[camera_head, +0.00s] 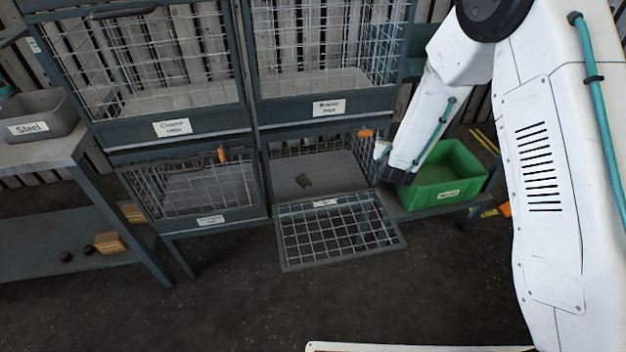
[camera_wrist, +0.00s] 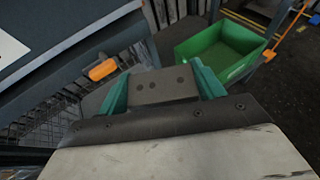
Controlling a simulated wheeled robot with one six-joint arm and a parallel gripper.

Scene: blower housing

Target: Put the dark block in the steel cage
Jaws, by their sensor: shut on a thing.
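In the wrist view my gripper (camera_wrist: 155,82) has its teal fingers shut on a dark grey block (camera_wrist: 165,91) with small round holes. In the head view my wrist is at the right side of the lower right cage (camera_head: 318,172), beside the green bin; the fingers and held block are not clear there. That cage's mesh door (camera_head: 340,235) hangs open, folded down in front. The lower cages' labels are too small to read, so I cannot tell which is the steel cage.
A green bin (camera_head: 446,172) stands right of the cages. Orange latches (camera_head: 365,133) sit on the cage frames; one is close to my gripper in the wrist view (camera_wrist: 103,69). The lower left cage (camera_head: 190,185) is closed. A grey tray labelled Steel (camera_head: 36,116) stands at left.

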